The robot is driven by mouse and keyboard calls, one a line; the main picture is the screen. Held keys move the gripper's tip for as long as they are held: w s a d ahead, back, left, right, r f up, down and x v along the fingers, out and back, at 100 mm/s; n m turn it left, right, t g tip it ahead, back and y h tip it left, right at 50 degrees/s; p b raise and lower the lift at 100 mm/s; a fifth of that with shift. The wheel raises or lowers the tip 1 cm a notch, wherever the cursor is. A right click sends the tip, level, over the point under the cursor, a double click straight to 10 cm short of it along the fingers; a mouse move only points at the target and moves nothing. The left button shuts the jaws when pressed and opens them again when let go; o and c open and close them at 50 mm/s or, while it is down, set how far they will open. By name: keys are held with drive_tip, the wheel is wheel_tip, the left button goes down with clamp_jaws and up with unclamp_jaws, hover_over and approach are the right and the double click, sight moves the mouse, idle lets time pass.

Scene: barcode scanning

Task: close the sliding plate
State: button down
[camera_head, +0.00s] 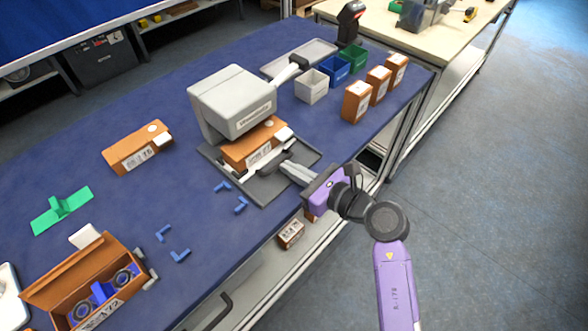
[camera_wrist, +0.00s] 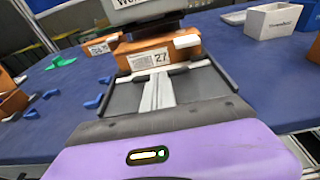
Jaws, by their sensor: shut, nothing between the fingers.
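The dark grey sliding plate (camera_head: 262,192) sticks out from under the grey scanner housing (camera_head: 232,98) towards the table's front edge; it also shows in the wrist view (camera_wrist: 203,88). An orange box with a label (camera_head: 250,147) stands at its back, partly under the housing; the wrist view shows this box (camera_wrist: 150,58) straight ahead. My gripper (camera_head: 286,168) is shut and empty, its fingers over the right front part of the plate and pointing at the box. In the wrist view the fingers (camera_wrist: 158,92) lie across the plate's middle. I cannot tell whether they touch it.
Orange boxes (camera_head: 358,102) and white, blue and green bins (camera_head: 311,87) stand at the back right. Another orange box (camera_head: 137,149) lies left of the scanner. Small blue brackets (camera_head: 240,205) lie in front of it. An open box (camera_head: 85,285) is at front left.

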drive_tip(key=x, duration=0.3)
drive_tip(key=shift+w+a+r, duration=0.3)
drive_tip(key=shift+a, duration=0.05)
drive_tip(key=shift+w+a, duration=0.15)
drive_tip(key=shift+a, duration=0.1)
drive_tip(key=shift+r, duration=0.1)
drive_tip(key=shift+a+r, duration=0.1)
